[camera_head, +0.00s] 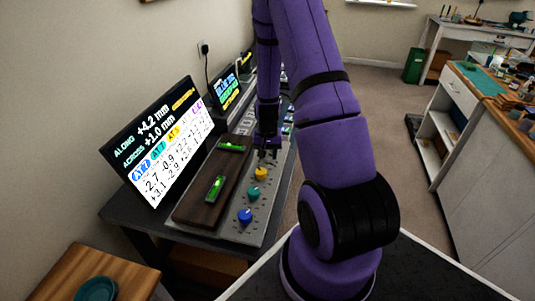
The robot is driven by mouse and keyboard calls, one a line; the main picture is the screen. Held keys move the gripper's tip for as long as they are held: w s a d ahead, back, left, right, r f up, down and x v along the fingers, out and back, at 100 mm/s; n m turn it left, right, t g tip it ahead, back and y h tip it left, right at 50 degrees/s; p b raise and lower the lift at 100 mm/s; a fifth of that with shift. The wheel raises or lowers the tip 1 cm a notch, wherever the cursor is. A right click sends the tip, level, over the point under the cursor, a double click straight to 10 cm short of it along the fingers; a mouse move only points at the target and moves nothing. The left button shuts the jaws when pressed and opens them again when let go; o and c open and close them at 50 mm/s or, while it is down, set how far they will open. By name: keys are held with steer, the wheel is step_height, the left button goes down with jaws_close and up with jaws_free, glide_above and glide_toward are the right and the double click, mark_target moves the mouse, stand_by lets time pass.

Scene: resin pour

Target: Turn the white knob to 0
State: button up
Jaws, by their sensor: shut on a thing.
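My gripper (267,147) points down over the grey control panel (228,229), at the place in the knob row just beyond the yellow knob (261,173). It is shut on a knob there, which fits the white knob. The fingers and the small size hide its colour and pointer, so I cannot read its setting. Nearer along the row are a teal knob (253,193) and a blue knob (245,215).
A display screen (163,140) shows ALONG +4.2 mm, ACROSS +1.0 mm. A second screen (225,88) stands behind. A cluttered bench (480,85) is at right, with open floor between.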

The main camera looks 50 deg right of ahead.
steer(key=o, duration=0.9)
step_height(320, 180, up, 11)
steer(key=shift+f, duration=0.1)
stand_by(0.6)
